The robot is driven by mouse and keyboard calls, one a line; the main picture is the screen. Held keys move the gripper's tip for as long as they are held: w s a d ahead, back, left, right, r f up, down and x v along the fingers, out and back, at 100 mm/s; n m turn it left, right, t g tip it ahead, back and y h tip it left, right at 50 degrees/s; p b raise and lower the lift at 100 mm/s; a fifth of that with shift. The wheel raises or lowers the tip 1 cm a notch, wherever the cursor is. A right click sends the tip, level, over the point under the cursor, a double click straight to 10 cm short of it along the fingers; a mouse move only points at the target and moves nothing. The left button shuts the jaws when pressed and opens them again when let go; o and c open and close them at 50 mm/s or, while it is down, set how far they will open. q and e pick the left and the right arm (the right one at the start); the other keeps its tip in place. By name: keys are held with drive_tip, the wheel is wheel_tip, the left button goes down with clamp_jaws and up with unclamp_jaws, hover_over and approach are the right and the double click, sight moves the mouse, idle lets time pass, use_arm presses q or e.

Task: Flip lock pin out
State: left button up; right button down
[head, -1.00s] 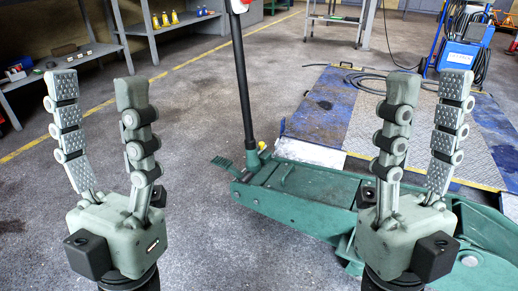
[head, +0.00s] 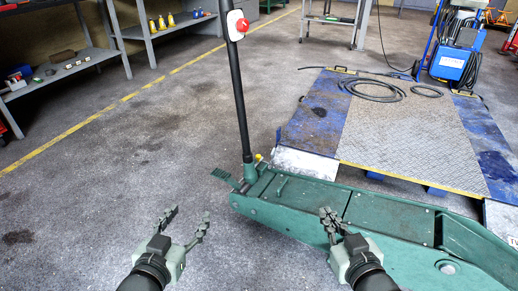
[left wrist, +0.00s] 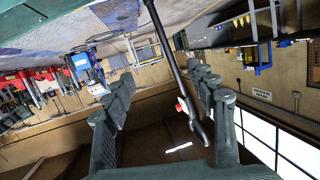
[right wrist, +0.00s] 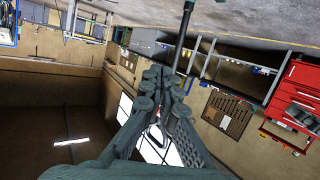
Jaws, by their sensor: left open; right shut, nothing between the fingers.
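The green trolley jack (head: 300,205) stands on the floor, its black handle (head: 241,95) rising from its left end. A small yellow part (head: 258,157) shows at the handle's foot; I cannot tell whether it is the lock pin. A green pedal (head: 223,176) sticks out left of it. My left gripper (head: 188,214) is open and empty, in front of and left of the jack. My right gripper (head: 328,213) is shut and empty, in front of the jack's body in the picture. The handle also shows in the left wrist view (left wrist: 168,50) and right wrist view (right wrist: 183,38).
A white box with a red button (head: 240,24) sits on the handle. A blue and grey platform (head: 400,135) with a coiled hose (head: 373,90) lies behind the jack. Shelves (head: 70,70) stand at the back left. The floor left of the jack is clear.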

use_arm(q)
drive_tip(key=s+a+f+g+y+p, duration=0.2)
drive_tip(key=s+a+f+g, duration=0.3)
drive_tip(key=s+f+g, duration=0.1)
drive_tip(key=s+a+f+n+g+y+p, duration=0.1)
drive_tip(key=s+a+f+g+y+p, duration=0.1)
drive_tip(key=s+a+f+g, duration=0.3)
drive_tip(key=s+a+f+p, duration=0.1)
drive_tip(key=s+f, duration=0.3)
drive_tip(key=s, duration=0.2)
drive_tip(key=shift+s+g, duration=0.25)
drive_tip(key=shift+g, duration=0.15)
use_arm(e)
drive_tip(key=s+d+f+g+h, duration=0.2)
drive_tip(key=s+d+f+g, duration=0.3)
drive_tip(key=s+f+g, duration=0.1)
drive_tip(key=s+d+f+m+g+h, duration=0.1)
drive_tip(key=s+d+f+g+h, duration=0.1)
drive_tip(key=s+d+f+g, duration=0.3)
drive_tip(key=s+d+f, duration=0.1)
drive_tip(key=s+f, duration=0.3)
drive_tip(key=s, duration=0.2)
drive_tip(key=shift+s+g, duration=0.25)
drive_tip(key=shift+g, duration=0.15)
use_arm(q)
drive_tip(key=shift+a, duration=0.1)
drive_tip(key=shift+c, duration=0.2)
use_arm(e)
drive_tip(key=shift+d, duration=0.1)
